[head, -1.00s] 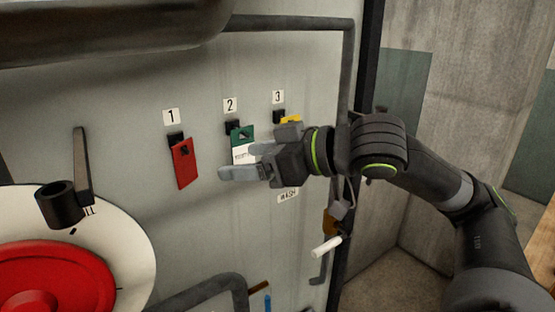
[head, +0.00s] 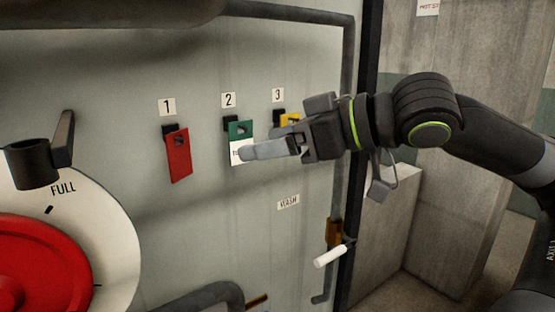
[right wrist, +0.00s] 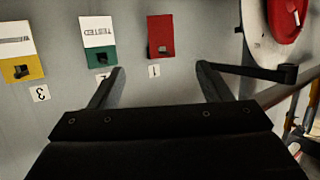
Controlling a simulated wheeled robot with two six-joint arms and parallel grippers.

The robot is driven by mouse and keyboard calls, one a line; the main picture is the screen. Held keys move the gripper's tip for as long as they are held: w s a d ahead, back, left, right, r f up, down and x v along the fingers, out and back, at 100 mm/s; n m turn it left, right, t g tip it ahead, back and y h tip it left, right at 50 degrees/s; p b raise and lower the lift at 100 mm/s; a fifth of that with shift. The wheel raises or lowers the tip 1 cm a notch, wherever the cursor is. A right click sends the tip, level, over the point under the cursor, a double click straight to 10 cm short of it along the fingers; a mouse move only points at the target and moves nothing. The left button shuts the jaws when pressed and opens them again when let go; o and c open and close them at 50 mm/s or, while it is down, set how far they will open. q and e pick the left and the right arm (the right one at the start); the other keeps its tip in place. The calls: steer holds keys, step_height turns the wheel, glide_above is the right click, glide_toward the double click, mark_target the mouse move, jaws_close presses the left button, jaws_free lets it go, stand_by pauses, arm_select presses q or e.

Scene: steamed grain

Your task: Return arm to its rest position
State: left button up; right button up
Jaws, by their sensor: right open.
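My right gripper (head: 270,148) is in front of the grey panel in the head view, pointing left. Its fingers are apart and nothing is between them, as the right wrist view (right wrist: 160,82) also shows. In the head view it partly covers the green and white tag (head: 240,131) under label 2 and the yellow tag (head: 289,119) under label 3. The red tag (head: 179,156) hangs under label 1, left of the fingertips. My left gripper is not in view.
A red wheel (head: 40,265) on a white dial marked FULL is at the lower left, with a black lever (head: 63,140) above it. A white-handled lever (head: 329,256) juts out below my right arm. A pipe (head: 347,90) runs down the panel's right edge. Concrete walls stand at right.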

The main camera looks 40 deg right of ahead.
steer(key=shift+s+d+r+b, duration=0.1)
steer(key=shift+s+r+b, duration=0.05)
steer(key=shift+s+b, duration=0.15)
